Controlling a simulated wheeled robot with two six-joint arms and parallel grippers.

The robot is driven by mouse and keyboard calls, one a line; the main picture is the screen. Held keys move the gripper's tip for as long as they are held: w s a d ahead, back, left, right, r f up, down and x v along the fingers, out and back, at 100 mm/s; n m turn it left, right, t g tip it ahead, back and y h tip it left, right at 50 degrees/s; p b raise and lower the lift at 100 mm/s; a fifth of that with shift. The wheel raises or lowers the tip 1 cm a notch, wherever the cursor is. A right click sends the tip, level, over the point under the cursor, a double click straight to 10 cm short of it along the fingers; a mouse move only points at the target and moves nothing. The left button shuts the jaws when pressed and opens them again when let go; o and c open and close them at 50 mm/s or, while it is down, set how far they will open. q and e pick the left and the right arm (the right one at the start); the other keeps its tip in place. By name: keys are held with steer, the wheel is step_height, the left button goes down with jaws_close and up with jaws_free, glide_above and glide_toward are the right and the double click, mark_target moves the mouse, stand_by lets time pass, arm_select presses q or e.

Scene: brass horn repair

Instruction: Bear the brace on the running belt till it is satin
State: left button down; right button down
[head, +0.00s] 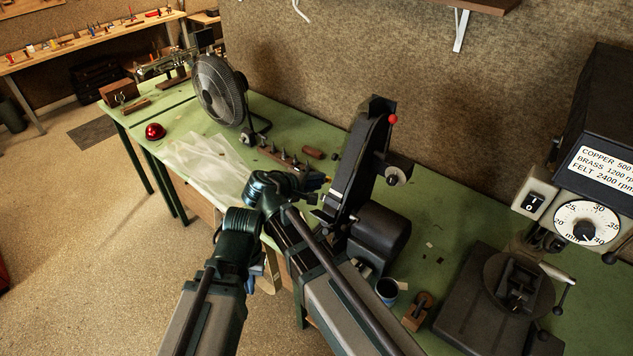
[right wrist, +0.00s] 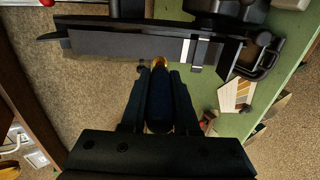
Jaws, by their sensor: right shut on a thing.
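The belt grinder (head: 353,165) stands upright on the green bench, its dark belt facing left. In the right wrist view its grey belt (right wrist: 120,44) runs across the top. My right gripper (head: 318,181) points at the belt from the left. It is shut on the brace, whose small brass end (right wrist: 159,61) shows between the fingertips at the belt's edge. I cannot tell whether it touches the belt, nor whether the belt runs. The brace's finish is too small to judge. My left gripper (head: 268,282) hangs low by the bench front, largely hidden behind my arms.
A fan (head: 220,92) and a red ball (head: 154,131) stand farther left on the bench. A clear sheet (head: 205,160) lies before the fan. A blue-rimmed cup (head: 387,290) and a wooden block (head: 417,311) sit near the grinder. A drill press (head: 590,160) stands at right.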

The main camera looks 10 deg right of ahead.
mark_target(328, 178)
steer(key=shift+w+d+f, duration=0.1)
steer(key=shift+w+d, duration=0.05)
steer(key=shift+b+x, duration=0.85)
steer(key=shift+x, duration=0.4)
steer(key=shift+b+x, duration=0.7)
steer(key=shift+x, duration=0.85)
steer(key=shift+b+x, duration=0.55)
steer(key=shift+x, duration=0.4)
stand_by(0.4)
stand_by(1.0)
steer(key=p+v, duration=0.3)
steer(key=v, duration=0.2)
steer(key=shift+r, duration=0.2)
steer(key=shift+p+v, duration=0.35)
steer(key=shift+v, duration=0.55)
steer(key=shift+f, duration=0.15)
steer(key=shift+f, duration=0.1)
